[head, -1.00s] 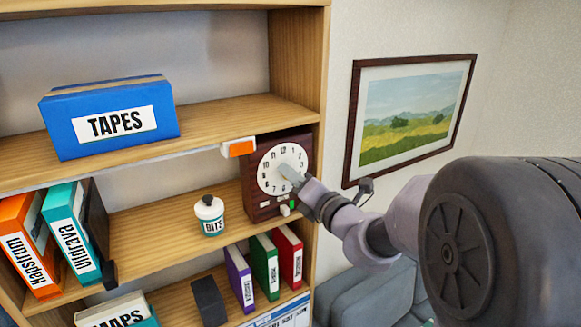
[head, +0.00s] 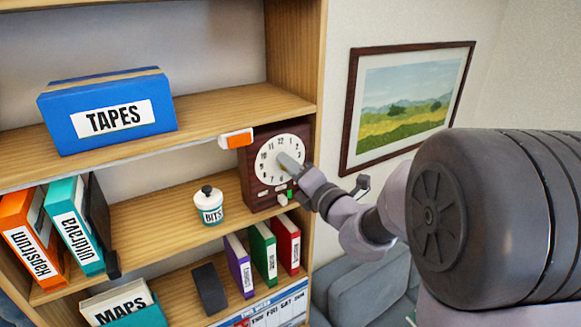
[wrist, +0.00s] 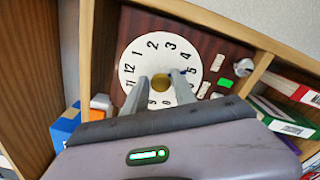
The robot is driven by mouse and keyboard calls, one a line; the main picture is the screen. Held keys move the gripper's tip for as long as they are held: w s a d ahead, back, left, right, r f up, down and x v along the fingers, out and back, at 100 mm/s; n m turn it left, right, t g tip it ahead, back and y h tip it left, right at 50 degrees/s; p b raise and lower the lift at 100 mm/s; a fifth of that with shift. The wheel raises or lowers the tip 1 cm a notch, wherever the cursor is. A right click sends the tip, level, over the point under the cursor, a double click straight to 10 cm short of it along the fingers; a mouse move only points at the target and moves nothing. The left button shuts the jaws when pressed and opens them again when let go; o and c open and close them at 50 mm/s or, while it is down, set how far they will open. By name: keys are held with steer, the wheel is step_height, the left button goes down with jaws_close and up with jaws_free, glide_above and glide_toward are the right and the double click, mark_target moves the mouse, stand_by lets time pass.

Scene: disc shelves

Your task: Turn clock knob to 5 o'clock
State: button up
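The clock (head: 262,200) is a dark brown box with a white dial (head: 267,172), at the right end of the middle shelf. In the wrist view the dial (wrist: 128,85) appears turned, with 2 and 3 at the top. A round gold knob (wrist: 160,84) is at its centre. My gripper (head: 284,157) is at the dial's middle. In the wrist view my gripper's fingers (wrist: 160,80) stand either side of the knob, very close; I cannot tell if they touch it. A small dark blue tip shows beside the right finger, near the 5. The lower dial is partly hidden.
A white BITS jar (head: 209,206) stands left of the clock. Coloured binders (head: 263,250) stand below. A framed picture (head: 405,105) hangs on the wall to the right.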

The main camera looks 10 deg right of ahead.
steer(key=shift+o, duration=1)
steer(key=b+v, duration=0.6)
steer(key=v, duration=1.1)
steer(key=shift+s+b, duration=0.2)
steer(key=shift+b, duration=0.2)
steer(key=shift+d, duration=0.1)
